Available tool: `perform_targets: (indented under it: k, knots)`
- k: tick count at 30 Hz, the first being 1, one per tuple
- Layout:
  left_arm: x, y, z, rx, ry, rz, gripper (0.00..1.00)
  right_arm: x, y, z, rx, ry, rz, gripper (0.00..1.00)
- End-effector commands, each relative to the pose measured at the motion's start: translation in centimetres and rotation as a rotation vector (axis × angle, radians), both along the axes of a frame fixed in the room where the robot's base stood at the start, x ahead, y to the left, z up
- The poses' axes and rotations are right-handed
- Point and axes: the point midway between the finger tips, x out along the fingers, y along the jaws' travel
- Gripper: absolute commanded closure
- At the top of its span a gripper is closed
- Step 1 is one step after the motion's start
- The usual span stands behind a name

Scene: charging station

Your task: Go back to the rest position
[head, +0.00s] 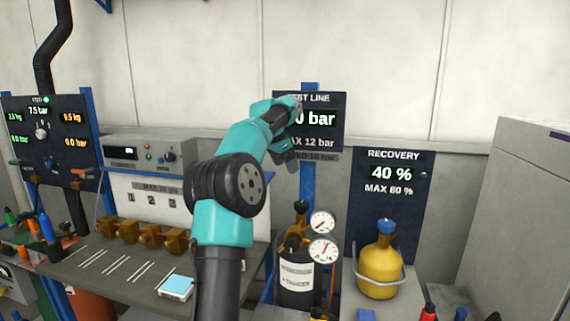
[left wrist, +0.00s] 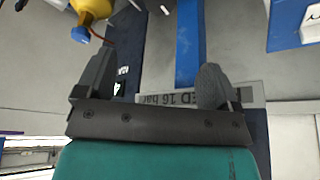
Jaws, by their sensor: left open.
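My left arm, teal and black, rises from the bottom middle of the head view. Its gripper (head: 293,132) is in front of the dark TEST LINE board (head: 329,124) and covers part of its text. In the left wrist view the two fingers of the left gripper (left wrist: 157,82) stand wide apart with nothing between them. The board's lower label (left wrist: 185,98) shows upside down behind the fingers. My right gripper is not in either view.
A gauge set (head: 322,249) on a dark cylinder (head: 297,284) stands right of the arm. A yellow cylinder (head: 380,268) stands under the RECOVERY board (head: 390,190). Brass blocks (head: 127,231) and a white-blue pad (head: 176,287) lie on the left bench. A grey cabinet (head: 520,220) is at the right.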

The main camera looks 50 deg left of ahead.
Motion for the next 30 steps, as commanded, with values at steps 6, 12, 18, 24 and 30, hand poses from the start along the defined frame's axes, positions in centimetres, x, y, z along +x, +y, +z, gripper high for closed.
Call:
perform_targets:
  k: [6,12,18,24,30]
  knots:
    - [0.0,0.0,0.1,0.0,0.0,0.0,0.13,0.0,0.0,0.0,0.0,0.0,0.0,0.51]
    - [0.0,0.0,0.1,0.0,0.0,0.0,0.13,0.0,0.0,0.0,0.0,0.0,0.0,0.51]
    - [0.7,-0.7,-0.8,-0.009,0.002,-0.022,0.13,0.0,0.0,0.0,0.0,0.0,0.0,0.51]
    - [4.3,-5.0,-5.9,-0.061,0.017,-0.149,0.13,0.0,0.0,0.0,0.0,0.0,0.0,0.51]
    - [8.2,-13.0,-13.9,-0.145,0.032,-0.337,0.13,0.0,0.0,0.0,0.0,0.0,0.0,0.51]
